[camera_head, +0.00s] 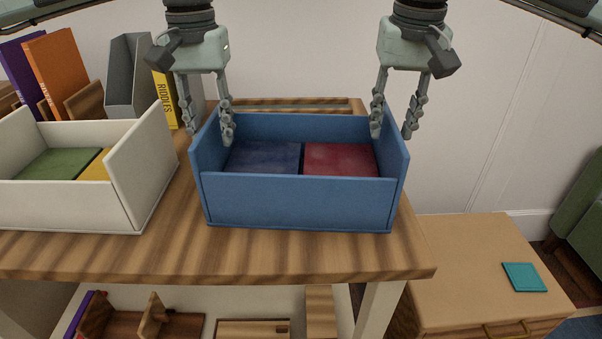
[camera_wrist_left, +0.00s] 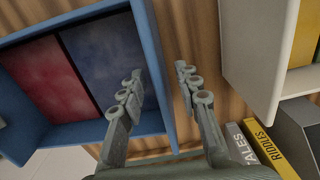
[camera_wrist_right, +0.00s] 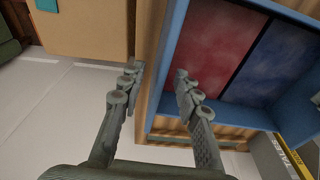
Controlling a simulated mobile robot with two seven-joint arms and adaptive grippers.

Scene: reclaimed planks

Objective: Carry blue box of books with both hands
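The blue box (camera_head: 298,205) stands upright on the wooden table, with a dark blue book (camera_head: 262,158) and a red book (camera_head: 340,160) lying flat inside. My left gripper (camera_head: 207,136) is open over the box's left wall, one finger inside and one outside. In the left wrist view the wall (camera_wrist_left: 151,45) passes between the fingers with gaps. My right gripper (camera_head: 392,133) is open over the right wall in the same way. The right wrist view shows that wall (camera_wrist_right: 172,45) between its fingers. The lower fingertips are partly hidden in the head view.
A white box (camera_head: 150,175) with a green and a yellow book stands close on the left. Behind it are a grey file holder (camera_head: 127,80) and upright books. A lower wooden cabinet (camera_head: 460,260) with a teal book (camera_head: 524,277) stands at right. The table front (camera_head: 300,255) is clear.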

